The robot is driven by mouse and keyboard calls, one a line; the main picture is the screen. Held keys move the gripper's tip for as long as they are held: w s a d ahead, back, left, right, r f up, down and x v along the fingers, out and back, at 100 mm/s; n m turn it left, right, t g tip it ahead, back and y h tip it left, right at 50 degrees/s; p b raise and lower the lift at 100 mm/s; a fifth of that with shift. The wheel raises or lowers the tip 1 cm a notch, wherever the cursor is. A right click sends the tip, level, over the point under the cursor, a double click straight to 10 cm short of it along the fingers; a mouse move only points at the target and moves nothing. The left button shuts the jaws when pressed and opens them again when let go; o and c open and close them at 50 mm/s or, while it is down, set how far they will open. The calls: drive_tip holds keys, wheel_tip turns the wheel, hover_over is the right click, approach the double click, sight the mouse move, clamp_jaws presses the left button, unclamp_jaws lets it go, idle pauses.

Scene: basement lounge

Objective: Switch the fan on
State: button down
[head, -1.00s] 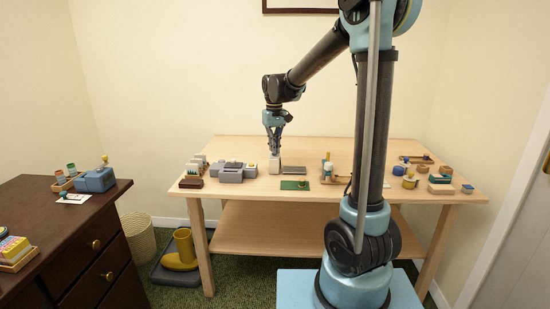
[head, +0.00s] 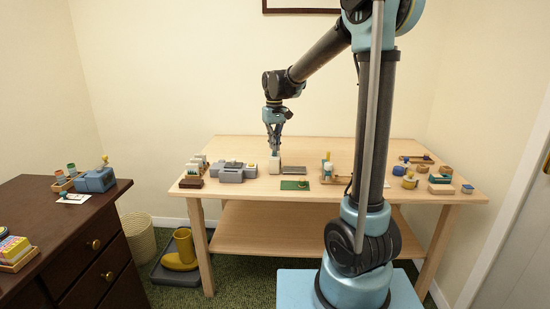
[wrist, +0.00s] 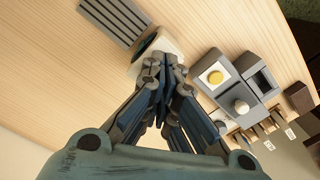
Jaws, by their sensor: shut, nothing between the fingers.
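My gripper (head: 275,152) points down over the wooden table, its fingers shut and empty. It is just above or beside a small white block (head: 274,165); I cannot tell if they touch. In the wrist view the fingertips (wrist: 160,78) are close to this white piece (wrist: 153,46), which has a dark round face and is partly hidden by the fingers. A grey control block (head: 232,172) stands to its left; in the wrist view the block (wrist: 228,72) shows a yellow round button (wrist: 215,77), a white knob (wrist: 241,107) and a dark recess (wrist: 262,81). No fan is plainly recognizable.
A grey slatted plate (head: 293,170) lies right of the white block, with a green mat (head: 295,185) in front. A brown holder with cards (head: 191,181) stands at the table's left end. Several small pots and blocks (head: 440,178) stand at the right. A dark dresser (head: 70,225) is at left.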

drive_tip(key=shift+r, duration=2.6)
